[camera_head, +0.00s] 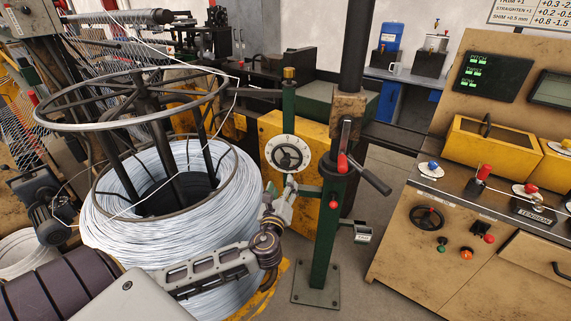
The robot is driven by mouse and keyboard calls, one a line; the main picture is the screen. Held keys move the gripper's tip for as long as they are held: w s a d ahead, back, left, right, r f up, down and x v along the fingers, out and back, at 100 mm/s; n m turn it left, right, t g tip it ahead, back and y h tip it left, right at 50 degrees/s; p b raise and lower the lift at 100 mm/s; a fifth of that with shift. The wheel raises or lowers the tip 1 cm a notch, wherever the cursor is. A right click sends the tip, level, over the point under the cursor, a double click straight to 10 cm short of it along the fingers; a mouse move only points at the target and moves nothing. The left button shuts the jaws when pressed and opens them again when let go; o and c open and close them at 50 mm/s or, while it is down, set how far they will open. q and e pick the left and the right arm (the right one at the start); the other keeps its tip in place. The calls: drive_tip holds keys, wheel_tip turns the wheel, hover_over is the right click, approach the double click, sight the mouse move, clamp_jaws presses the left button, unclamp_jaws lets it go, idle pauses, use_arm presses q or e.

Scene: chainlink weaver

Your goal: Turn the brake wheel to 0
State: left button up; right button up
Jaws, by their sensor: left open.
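The brake wheel (288,155) is a small black spoked handwheel on a round white dial, beside the wire coil and left of the green post. The marks on the dial are too small to read. My left gripper (289,184) is just below the wheel, with its fingers pointing up toward the dial's lower edge. It is open and holds nothing that I can see. I cannot tell whether a fingertip touches the dial. My right gripper is not in view.
A large coil of pale wire (120,240) on a black reel stands left of the wheel. A green post (325,240) with a red-knobbed lever (343,163) stands close on the right. A tan control cabinet (400,260) is farther right, with floor between.

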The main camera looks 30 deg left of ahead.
use_arm(q)
drive_tip(key=shift+s+a+m+y, duration=0.15)
drive_tip(key=shift+a+m+y, duration=0.15)
drive_tip(key=shift+m, duration=0.5)
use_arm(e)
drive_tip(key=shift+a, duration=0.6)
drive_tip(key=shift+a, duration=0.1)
use_arm(q)
approach(285, 164)
drive_tip(key=shift+x, duration=1.9)
drive_tip(key=shift+p+x, duration=0.4)
drive_tip(key=shift+x, duration=0.45)
drive_tip(key=x, duration=0.3)
drive_tip(key=shift+x, duration=0.95)
drive_tip(key=shift+f, duration=0.1)
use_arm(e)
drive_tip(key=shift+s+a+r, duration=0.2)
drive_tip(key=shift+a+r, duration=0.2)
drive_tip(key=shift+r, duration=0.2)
